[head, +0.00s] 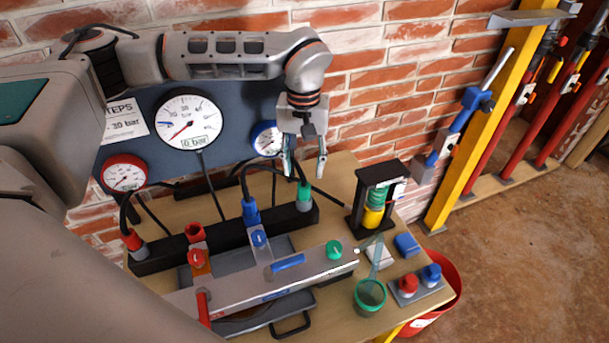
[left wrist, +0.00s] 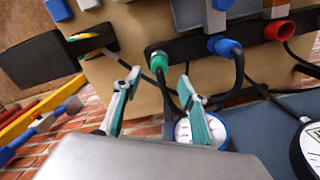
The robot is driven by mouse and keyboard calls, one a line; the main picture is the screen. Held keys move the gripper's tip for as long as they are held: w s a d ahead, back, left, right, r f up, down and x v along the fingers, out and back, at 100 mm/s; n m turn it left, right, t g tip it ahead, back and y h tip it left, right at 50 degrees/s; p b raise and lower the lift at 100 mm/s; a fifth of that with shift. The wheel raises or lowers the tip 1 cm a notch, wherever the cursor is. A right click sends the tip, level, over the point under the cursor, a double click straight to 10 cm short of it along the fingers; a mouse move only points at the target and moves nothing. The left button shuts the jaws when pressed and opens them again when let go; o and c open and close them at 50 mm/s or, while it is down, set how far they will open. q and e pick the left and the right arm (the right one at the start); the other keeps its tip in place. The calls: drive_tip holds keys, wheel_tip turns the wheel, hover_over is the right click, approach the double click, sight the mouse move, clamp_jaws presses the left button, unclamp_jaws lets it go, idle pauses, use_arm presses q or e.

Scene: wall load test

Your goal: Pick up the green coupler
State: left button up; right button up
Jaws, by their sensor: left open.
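The green coupler (head: 304,199) stands in the right end of a black rail (head: 226,232) on the table, with a black hose at its top. It also shows in the left wrist view (left wrist: 158,62), between the finger lines. My left gripper (head: 306,171) is open and empty, fingers pointing down, just above the coupler in the head view. In the left wrist view my left gripper (left wrist: 160,76) shows both teal-padded fingers spread apart, with the coupler beyond them. No contact with the coupler shows. My right gripper is not in view.
A blue coupler (head: 250,212) and a red coupler (head: 132,241) share the rail. A metal bar (head: 230,284) with coloured knobs lies in front. A black frame (head: 361,207) with a green and yellow cylinder stands right. Gauges (head: 188,120) hang behind. A green strainer (head: 369,296) is front right.

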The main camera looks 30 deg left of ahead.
sight(304, 179)
use_arm(q)
drive_tip(key=shift+w+a, duration=0.1)
drive_tip(key=shift+w, duration=0.1)
drive_tip(key=shift+f, duration=0.25)
wheel_tip(304, 179, down, 2)
drive_tip(key=shift+s+f, duration=0.15)
wheel_tip(304, 179, down, 5)
drive_tip(key=shift+r+p, duration=0.1)
drive_tip(key=shift+p, duration=0.25)
drive_tip(key=shift+c, duration=0.4)
clamp_jaws()
